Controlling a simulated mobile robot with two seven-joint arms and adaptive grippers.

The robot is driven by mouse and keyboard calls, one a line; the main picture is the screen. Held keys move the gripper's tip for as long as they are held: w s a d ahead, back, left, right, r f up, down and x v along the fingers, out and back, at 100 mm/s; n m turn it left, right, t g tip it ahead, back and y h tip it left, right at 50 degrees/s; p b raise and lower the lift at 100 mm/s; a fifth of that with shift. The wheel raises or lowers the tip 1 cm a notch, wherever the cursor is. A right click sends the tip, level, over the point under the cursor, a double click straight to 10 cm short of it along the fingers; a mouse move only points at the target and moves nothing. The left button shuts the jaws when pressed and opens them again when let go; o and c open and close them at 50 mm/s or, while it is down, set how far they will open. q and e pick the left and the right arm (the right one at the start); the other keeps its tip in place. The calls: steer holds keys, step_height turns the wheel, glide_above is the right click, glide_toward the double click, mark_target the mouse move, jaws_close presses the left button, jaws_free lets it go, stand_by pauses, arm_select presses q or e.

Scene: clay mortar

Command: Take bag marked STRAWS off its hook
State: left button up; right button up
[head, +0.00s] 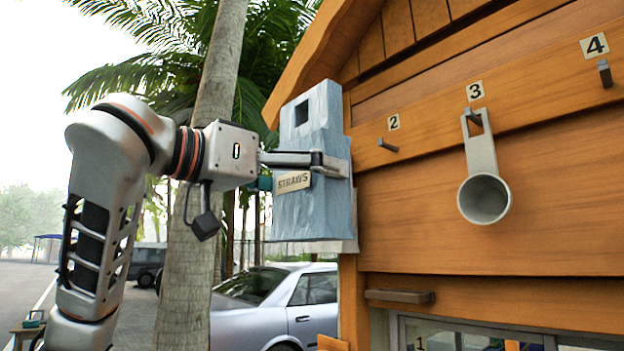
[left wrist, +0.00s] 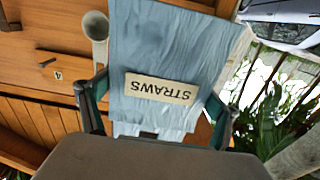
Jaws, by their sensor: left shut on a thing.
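The pale blue bag (head: 310,215) with the STRAWS label (head: 293,182) is upright at the left edge of the wooden wall in the head view. It has a dark square hole near its top; no hook shows through it, and I cannot tell whether the bag is on a hook. My left gripper (head: 318,162) is shut on the bag, across its middle above the label. In the left wrist view the bag (left wrist: 165,45) appears upside down, with the gripper's fingers (left wrist: 158,108) on either side of it. My right gripper is not in view.
On the wall, hook 2 (head: 388,145) and hook 4 (head: 605,73) are empty. A grey cup (head: 484,197) hangs by its handle from hook 3. A wooden bar (head: 399,296) juts out lower down. A tree trunk (head: 190,270) and silver car (head: 275,305) stand behind.

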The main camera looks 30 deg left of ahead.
arm_select(q)
steer(key=shift+v, duration=1)
steer(key=shift+p+v, duration=0.65)
steer(key=shift+v, duration=1.7)
steer(key=shift+r, duration=0.1)
steer(key=shift+p+v, duration=0.85)
steer(key=shift+v, duration=1.65)
